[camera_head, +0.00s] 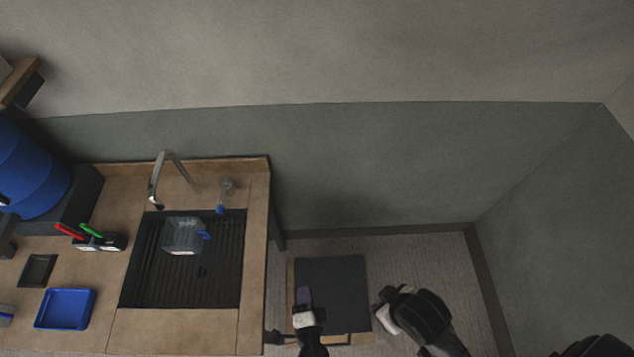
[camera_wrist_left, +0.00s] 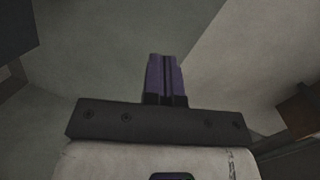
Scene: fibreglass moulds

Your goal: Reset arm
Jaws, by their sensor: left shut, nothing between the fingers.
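My left gripper (camera_head: 304,296) is at the bottom centre of the head view, with its purple fingers pointing up the picture, in front of a dark panel. In the left wrist view the purple fingers of my left gripper (camera_wrist_left: 165,76) are pressed together, with nothing between them. Grey wall surfaces fill much of the background there. No fingers of my right gripper show in either view. Dark and white links of my own arm (camera_head: 418,316) show to the right of the left gripper.
The wooden counter (camera_head: 180,332) on the left has a black sink (camera_head: 220,280) with a clear container (camera_head: 181,236), a faucet (camera_head: 154,180) and a blue tray (camera_head: 65,309). A dark-topped stand (camera_head: 340,280) is right of it. Bare floor (camera_head: 440,262) lies toward the right wall.

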